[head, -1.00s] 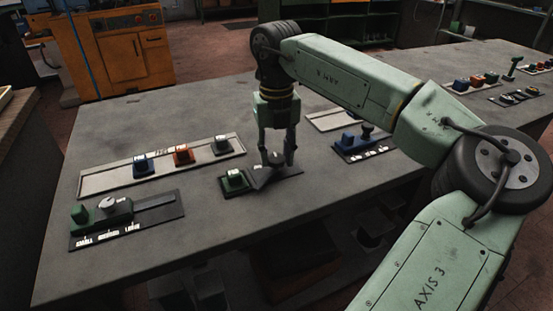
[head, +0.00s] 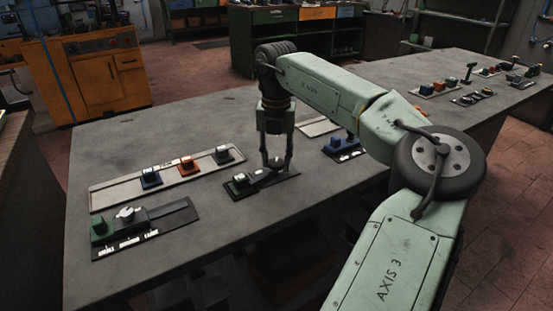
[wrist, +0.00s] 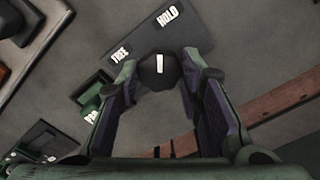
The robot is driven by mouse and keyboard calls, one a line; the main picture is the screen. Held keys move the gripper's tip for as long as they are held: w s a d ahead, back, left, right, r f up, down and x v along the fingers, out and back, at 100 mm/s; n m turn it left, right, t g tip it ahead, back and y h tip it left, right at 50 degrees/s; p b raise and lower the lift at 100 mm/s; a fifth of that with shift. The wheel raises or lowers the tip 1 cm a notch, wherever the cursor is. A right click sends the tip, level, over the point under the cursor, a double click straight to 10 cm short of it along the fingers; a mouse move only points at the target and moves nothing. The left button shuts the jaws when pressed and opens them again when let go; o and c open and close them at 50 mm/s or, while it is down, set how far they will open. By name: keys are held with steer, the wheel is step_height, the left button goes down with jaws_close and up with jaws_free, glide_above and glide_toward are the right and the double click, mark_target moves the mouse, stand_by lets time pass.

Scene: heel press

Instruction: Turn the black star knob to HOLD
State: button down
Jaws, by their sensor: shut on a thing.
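The black star knob (wrist: 158,71) sits between my fingertips in the wrist view, with a white pointer mark on its top. The mark stands nearly upright in that view. The knob is on a dark plate (wrist: 188,32) with white labels FREE (wrist: 119,54) and HOLD (wrist: 168,16), both beyond the knob. The mark points between them. My gripper (head: 276,162) is shut on the knob, pointing down at the plate on the grey bench. In the head view the fingers mostly hide the knob. A green block (head: 240,182) stands at the left end of the same plate.
A pale strip (head: 112,188) with blue, orange and dark blocks lies behind to the left. A dark panel (head: 180,216) with a green block and a silver dial lies front left. A blue control (head: 338,144) is close on the right. The bench front is clear.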

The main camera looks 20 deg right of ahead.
mark_target(276, 162)
steer(key=shift+m, duration=0.9)
steer(key=c, duration=1.1)
jaws_free()
step_height(276, 162, up, 12)
